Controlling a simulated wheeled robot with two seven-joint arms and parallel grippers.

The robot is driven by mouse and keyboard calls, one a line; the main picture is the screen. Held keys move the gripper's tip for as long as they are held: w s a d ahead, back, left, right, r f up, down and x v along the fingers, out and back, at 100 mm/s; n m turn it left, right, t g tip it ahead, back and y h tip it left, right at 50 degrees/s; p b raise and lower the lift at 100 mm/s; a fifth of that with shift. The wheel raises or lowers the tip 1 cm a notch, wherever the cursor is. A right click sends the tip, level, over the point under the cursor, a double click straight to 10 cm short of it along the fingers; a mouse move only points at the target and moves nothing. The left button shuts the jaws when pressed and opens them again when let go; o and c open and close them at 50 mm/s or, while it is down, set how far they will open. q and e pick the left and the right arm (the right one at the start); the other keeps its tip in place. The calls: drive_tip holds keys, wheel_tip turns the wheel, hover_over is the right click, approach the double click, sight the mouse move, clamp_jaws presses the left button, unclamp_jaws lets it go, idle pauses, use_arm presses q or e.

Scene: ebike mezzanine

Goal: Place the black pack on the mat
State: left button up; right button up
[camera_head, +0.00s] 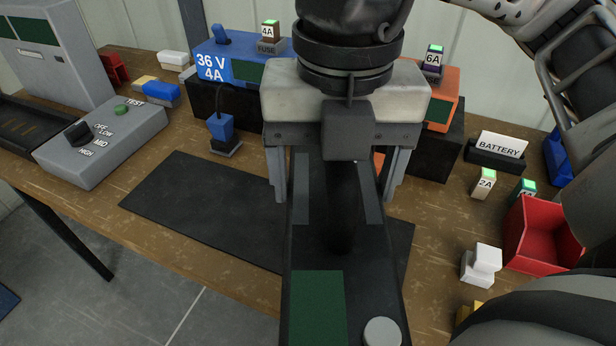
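The black pack (318,306) is long and dark, with a green panel and a round grey button at its near end. My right gripper (338,185) comes down from above, its fingers on either side of the pack's far part and appearing to grip it. The pack seems to be above the mat's right part and reaches past its near edge; the gap below is hard to judge. The dark flat mat (205,205) lies on the wooden table, its left part bare and its middle hidden by the pack. My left gripper is not in view.
A grey control box (105,140) stands left of the mat. A blue 36 V unit (215,65) and a blue plug (222,130) are behind it. A red bin (540,235), white blocks (481,265) and a BATTERY sign (499,145) stand at right.

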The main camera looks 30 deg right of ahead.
drive_tip(key=w+f+b, duration=0.1)
drive_tip(key=w+f, duration=0.3)
drive_tip(key=w+a+f+b, duration=0.1)
drive_tip(key=w+f+b, duration=0.1)
drive_tip(key=w+f, duration=0.2)
drive_tip(key=w+f+b, duration=0.1)
drive_tip(key=w+f, duration=0.3)
drive_tip(key=w, duration=0.1)
drive_tip(key=shift+w+a+f+b, duration=0.1)
drive_tip(key=shift+w+a+b, duration=0.15)
drive_tip(key=shift+a+b, duration=0.15)
drive_tip(key=shift+f, duration=0.1)
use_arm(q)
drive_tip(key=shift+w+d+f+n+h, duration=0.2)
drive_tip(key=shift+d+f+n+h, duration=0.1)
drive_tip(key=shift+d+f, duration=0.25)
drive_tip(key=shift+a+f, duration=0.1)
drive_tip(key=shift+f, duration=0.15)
use_arm(e)
drive_tip(key=shift+f, duration=0.1)
